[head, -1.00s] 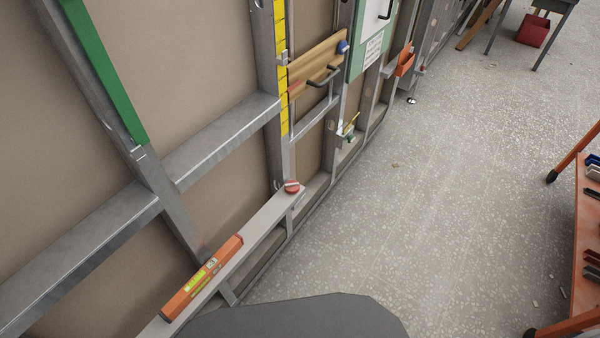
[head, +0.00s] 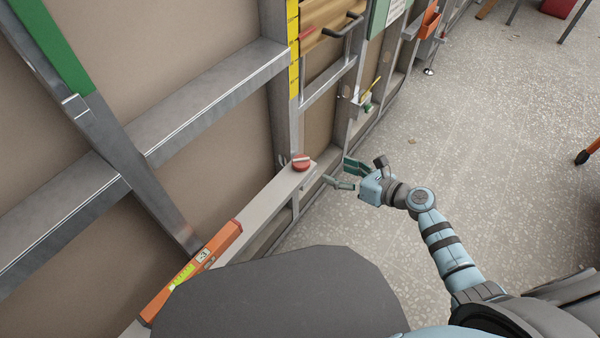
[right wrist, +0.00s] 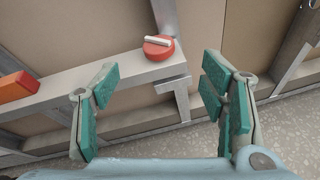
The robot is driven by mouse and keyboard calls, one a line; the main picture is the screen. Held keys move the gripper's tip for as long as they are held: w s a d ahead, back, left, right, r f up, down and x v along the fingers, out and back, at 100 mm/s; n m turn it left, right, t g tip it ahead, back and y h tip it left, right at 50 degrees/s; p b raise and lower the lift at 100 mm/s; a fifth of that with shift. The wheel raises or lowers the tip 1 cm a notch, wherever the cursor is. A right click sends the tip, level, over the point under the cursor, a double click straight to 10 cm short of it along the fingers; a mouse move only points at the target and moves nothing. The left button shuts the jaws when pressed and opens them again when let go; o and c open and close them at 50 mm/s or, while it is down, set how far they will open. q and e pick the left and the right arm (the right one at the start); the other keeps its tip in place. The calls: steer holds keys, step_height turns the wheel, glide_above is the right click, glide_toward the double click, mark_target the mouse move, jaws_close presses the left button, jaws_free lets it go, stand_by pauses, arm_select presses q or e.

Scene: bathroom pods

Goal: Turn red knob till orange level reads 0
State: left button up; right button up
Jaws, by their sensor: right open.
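The red knob (head: 301,162), round with a pale bar across its top, sits at the far end of a pale grey rail (head: 270,197). The orange level (head: 218,245) lies along the nearer part of this rail; its small display appears to read -3. My right gripper (head: 340,172) is open and empty, just right of the knob and apart from it. In the right wrist view the knob (right wrist: 158,48) appears ahead, between the two spread green-padded fingers (right wrist: 160,88), and the level's end (right wrist: 14,87) shows at left. My left gripper is not in view.
Metal wall framing with a vertical post (head: 283,110) stands behind the knob. A yellow scale strip (head: 293,45), a green strip (head: 45,45) and an orange holder (head: 429,22) are on the framing. Open speckled floor (head: 480,130) lies to the right.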

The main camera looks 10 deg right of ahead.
mark_target(302, 159)
steer(key=w+a+f+n+b, duration=0.1)
steer(key=w+a, duration=0.1)
steer(key=w+a+f+n+b, duration=0.1)
steer(key=w+a+b, duration=0.1)
steer(key=w, duration=0.1)
steer(key=w+a+f+b, duration=0.1)
steer(key=w+a+f, duration=0.1)
steer(key=w, duration=0.1)
steer(key=shift+w+n+g, duration=0.15)
steer(key=shift+n+g, duration=0.15)
steer(key=shift+n, duration=0.1)
steer(key=b+x, duration=0.1)
steer(key=x, duration=0.1)
steer(key=shift+w+a+f+b, duration=0.1)
steer(key=shift+w+a+b, duration=0.15)
steer(key=shift+b, duration=0.05)
steer(key=shift+w+a, duration=0.25)
steer(key=shift+w, duration=0.1)
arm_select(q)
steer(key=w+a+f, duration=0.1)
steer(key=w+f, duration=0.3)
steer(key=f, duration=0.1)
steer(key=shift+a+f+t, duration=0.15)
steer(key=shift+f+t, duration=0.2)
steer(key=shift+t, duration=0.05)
arm_select(e)
steer(key=shift+c, duration=0.5)
